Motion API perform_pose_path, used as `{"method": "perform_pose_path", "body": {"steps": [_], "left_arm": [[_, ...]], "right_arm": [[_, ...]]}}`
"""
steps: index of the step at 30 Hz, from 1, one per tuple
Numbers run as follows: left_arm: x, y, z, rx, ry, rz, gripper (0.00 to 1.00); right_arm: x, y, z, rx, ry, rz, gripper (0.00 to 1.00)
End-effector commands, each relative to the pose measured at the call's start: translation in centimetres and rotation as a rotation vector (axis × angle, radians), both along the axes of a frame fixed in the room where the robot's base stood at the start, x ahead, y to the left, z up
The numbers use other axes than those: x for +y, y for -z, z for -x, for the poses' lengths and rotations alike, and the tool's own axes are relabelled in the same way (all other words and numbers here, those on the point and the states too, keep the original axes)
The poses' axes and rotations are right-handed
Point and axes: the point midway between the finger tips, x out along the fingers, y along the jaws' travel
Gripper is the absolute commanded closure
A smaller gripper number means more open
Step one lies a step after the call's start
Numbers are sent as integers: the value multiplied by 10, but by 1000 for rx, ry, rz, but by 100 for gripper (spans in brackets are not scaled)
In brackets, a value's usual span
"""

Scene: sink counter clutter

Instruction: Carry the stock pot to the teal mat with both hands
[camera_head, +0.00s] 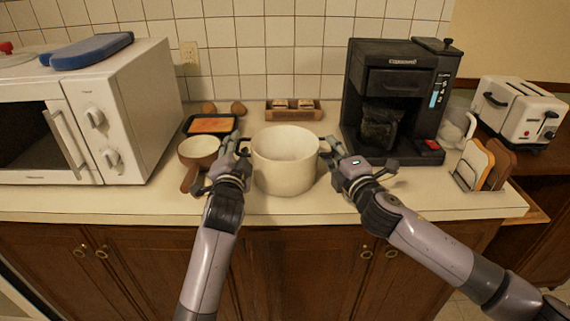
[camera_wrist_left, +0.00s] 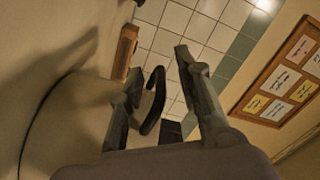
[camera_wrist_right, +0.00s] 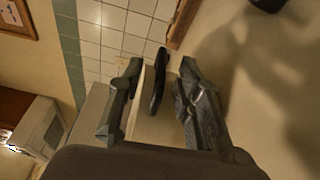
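The cream stock pot (camera_head: 284,165) stands upright on the counter near its front edge, with a dark handle on each side. My left gripper (camera_head: 238,146) is at its left handle. In the left wrist view the black handle (camera_wrist_left: 151,103) lies between the spread fingers (camera_wrist_left: 157,72), with gaps beside it. My right gripper (camera_head: 334,150) is at the right handle. In the right wrist view that handle (camera_wrist_right: 158,82) lies between the open fingers (camera_wrist_right: 160,68), apart from the right finger. I cannot make out a teal mat in any view.
A brown-handled pan (camera_head: 198,152) and a dark tray (camera_head: 211,124) are left of the pot, near the white microwave (camera_head: 130,115). A small wooden rack (camera_head: 293,115) is behind the pot.

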Motion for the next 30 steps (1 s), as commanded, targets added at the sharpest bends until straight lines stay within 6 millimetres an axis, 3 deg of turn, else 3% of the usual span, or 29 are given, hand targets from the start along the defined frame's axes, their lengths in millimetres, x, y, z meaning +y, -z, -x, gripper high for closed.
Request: {"method": "perform_pose_path", "body": {"steps": [3,17,30], "left_arm": [[0,0,0,0,0,0,68],[0,0,0,-1,-1,-1,99],[0,-1,1,-1,-1,0,100]], "right_arm": [[0,0,0,0,0,0,68],[0,0,0,0,0,0,99],[-1,1,0,2,1,1,100]]}}
